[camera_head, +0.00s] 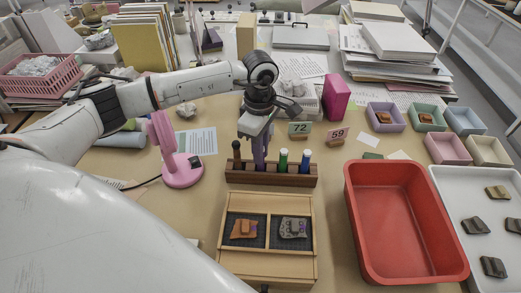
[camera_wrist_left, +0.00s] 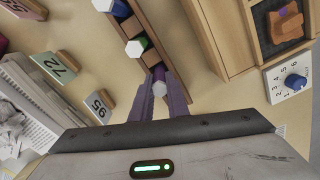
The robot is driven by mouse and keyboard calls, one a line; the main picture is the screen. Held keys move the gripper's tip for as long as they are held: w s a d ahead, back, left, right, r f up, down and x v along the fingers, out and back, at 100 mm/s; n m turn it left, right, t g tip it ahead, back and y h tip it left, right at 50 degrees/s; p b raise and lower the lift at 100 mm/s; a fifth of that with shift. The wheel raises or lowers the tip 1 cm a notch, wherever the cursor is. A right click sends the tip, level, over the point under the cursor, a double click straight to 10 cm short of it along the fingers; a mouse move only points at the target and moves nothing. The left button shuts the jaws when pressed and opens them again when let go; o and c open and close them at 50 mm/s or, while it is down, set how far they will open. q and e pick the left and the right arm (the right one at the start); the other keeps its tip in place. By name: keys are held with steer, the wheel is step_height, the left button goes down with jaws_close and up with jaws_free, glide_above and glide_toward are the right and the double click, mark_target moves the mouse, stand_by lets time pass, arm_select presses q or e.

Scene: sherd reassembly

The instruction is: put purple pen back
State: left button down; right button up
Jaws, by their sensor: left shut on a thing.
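My left gripper (camera_head: 258,158) is shut on the purple pen (camera_wrist_left: 160,88), which is upright between the fingers, its pale end facing the left wrist camera. The brown wooden pen rack (camera_head: 272,178) is directly below the gripper, and the pen is over its left-middle part. The fingers hide much of the pen, and I cannot tell how deep its lower end is in the rack. A green pen (camera_head: 283,160) and a blue pen (camera_head: 305,161) stand in the rack to the right. A dark brown tool (camera_head: 236,150) stands at its left end. My right gripper is not in view.
A wooden box (camera_head: 267,262) with two sherds is in front of the rack. A red tray (camera_head: 355,215) is to the right, a pink lamp (camera_head: 180,172) to the left. Number cards (camera_head: 300,130) and a magenta box (camera_head: 336,97) stand behind.

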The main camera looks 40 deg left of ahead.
arm_select(q)
steer(key=shift+f, duration=0.35)
steer(key=c, duration=1.7)
jaws_free()
step_height(320, 180, up, 13)
steer(key=shift+r, duration=0.1)
